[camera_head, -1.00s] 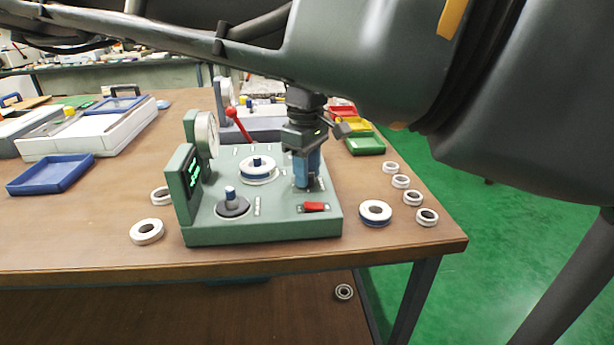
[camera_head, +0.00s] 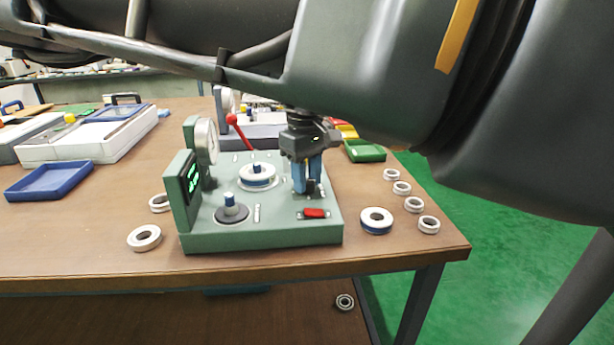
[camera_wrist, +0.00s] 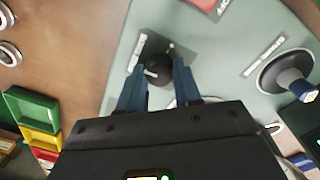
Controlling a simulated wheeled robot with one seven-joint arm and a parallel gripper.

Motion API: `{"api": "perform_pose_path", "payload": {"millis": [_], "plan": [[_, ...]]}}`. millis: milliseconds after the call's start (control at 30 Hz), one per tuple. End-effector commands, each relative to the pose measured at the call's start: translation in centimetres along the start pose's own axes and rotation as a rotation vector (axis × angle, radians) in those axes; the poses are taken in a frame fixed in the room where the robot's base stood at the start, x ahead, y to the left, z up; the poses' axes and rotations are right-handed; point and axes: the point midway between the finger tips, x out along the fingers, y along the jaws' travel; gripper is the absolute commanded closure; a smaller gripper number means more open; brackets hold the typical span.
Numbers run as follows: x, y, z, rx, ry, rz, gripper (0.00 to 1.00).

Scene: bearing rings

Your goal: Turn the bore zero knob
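The green bearing gauge station (camera_head: 262,236) stands on the brown table, with a lit display and a dial. In the wrist view a small black round knob (camera_wrist: 157,70) with a white mark sits on the station's plate, beside a pale label strip. I take it as the bore zero knob. My gripper (camera_head: 308,191) points down over the station's right part. In the wrist view its blue fingers (camera_wrist: 160,75) stand apart on either side of the knob. Whether they touch it is unclear. In the head view the fingers mostly hide the knob.
A red switch (camera_head: 314,213) lies just in front of my fingers. A blue-topped post (camera_head: 231,207), a ring on a central post (camera_head: 257,174) and a red-knobbed lever (camera_head: 238,131) are on the station. Loose rings (camera_head: 376,220) lie to its right; a green bin (camera_head: 364,150) stands behind.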

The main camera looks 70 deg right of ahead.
Motion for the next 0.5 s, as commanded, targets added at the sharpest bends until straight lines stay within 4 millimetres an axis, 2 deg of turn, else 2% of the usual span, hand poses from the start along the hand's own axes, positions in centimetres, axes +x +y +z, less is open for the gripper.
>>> {"api": "perform_pose_path", "payload": {"millis": [33, 233, 500], "plan": [[-0.04, 0.0, -0.04, -0.001, 0.001, 0.0, 0.61], [-0.02, -0.01, -0.02, -0.001, 0.0, 0.0, 0.42], [-0.17, -0.01, -0.01, -0.001, 0.0, 0.0, 0.42]]}}
